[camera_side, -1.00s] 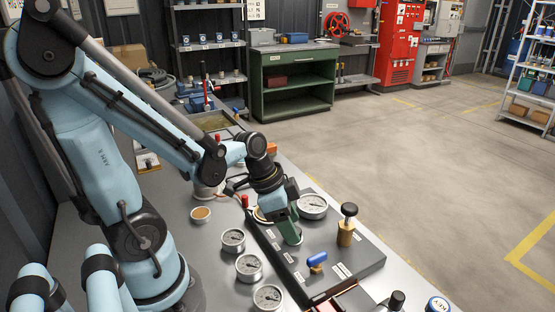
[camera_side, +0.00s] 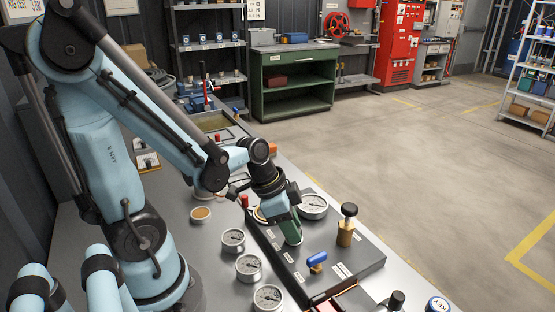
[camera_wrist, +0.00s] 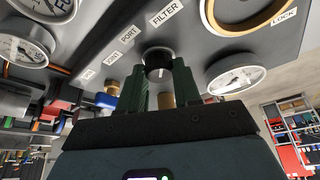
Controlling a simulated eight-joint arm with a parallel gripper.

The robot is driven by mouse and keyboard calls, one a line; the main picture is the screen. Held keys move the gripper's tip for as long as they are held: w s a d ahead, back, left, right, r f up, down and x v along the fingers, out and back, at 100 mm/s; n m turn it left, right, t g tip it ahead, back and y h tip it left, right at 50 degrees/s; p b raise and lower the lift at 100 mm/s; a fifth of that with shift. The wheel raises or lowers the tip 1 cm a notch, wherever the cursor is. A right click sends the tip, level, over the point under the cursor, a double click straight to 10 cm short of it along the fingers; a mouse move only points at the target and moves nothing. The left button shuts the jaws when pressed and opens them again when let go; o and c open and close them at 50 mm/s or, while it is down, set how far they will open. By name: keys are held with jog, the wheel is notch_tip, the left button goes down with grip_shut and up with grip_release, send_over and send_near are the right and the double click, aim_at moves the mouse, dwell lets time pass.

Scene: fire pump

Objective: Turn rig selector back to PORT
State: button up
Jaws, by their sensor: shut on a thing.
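The rig selector appears to be the round black knob (camera_wrist: 158,61) with a white pointer mark, on the grey panel in the wrist view. Labels reading PORT (camera_wrist: 129,33) and FILTER (camera_wrist: 166,12) are on the panel beside it. My gripper (camera_wrist: 160,72) has its two green fingers on either side of the knob, shut on it. In the side view my gripper (camera_side: 292,240) points down onto the grey panel (camera_side: 365,258), and its fingers hide the knob. I cannot tell which label the pointer faces.
A blue-handled valve (camera_side: 317,260) and a brass fitting with a black knob (camera_side: 347,226) stand right of my gripper. A gauge (camera_side: 313,205) is close behind it. Several gauges, one of them here (camera_side: 249,267), lie left of the panel.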

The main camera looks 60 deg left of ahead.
jog(key=n, duration=0.2)
jog(key=n+y, duration=0.1)
jog(key=n, duration=0.1)
jog(key=shift+d+n+t+y, duration=0.15)
jog(key=shift+n+t+y, duration=0.15)
jog(key=shift+t, duration=0.1)
jog(key=shift+d+n+y, duration=0.1)
jog(key=shift+n+y, duration=0.8)
jog(key=shift+n, duration=1.2)
jog(key=o, duration=1.1)
jog(key=shift+c, duration=0.2)
jog(key=shift+r, duration=0.15)
jog(key=v, duration=1.2)
